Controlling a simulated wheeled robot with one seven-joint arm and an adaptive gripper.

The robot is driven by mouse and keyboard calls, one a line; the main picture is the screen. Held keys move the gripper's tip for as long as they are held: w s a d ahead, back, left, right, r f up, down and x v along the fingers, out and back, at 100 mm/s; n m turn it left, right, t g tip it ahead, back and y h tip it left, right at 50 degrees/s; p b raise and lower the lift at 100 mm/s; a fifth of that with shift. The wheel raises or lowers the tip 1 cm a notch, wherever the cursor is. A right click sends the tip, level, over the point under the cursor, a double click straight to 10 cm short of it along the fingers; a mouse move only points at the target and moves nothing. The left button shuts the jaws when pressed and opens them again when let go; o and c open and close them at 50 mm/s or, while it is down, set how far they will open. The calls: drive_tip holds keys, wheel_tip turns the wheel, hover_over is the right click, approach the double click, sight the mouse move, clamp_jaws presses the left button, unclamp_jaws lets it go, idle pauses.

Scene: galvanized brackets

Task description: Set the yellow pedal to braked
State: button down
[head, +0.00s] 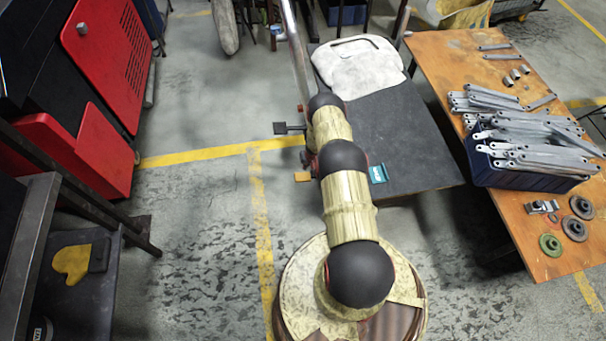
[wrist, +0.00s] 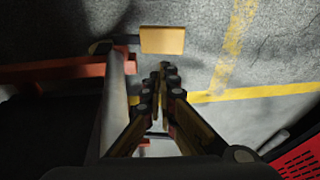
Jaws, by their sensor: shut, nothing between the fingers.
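The yellow pedal (head: 302,177) sticks out at the left side of a dark flat cart (head: 405,140), low near the floor. In the wrist view the yellow pedal (wrist: 162,40) lies just beyond my fingertips, with a gap in the picture; whether they touch is hard to tell. It joins a dark bar at its left. My gripper (wrist: 168,75) is shut and empty, pointing toward the pedal. Whether the pedal is raised or pressed is not clear.
A teal pedal (head: 378,174) and a dark pedal (head: 285,128) are also by the cart. A red bar (wrist: 60,70) and a metal post (wrist: 113,85) stand close left of my fingers. A wooden table (head: 440,60) with brackets is right; open floor (head: 200,200) is left.

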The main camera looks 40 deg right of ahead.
drive_tip(key=b, duration=0.5)
hover_over(302, 174)
drive_tip(key=s, duration=0.1)
wheel_tip(302, 174, down, 9)
drive_tip(key=shift+s+r, duration=0.1)
drive_tip(key=shift+s, duration=0.05)
drive_tip(key=shift+f+b, duration=0.4)
drive_tip(key=shift+f, duration=0.4)
drive_tip(key=shift+a+p, duration=0.15)
drive_tip(key=shift+p, duration=0.3)
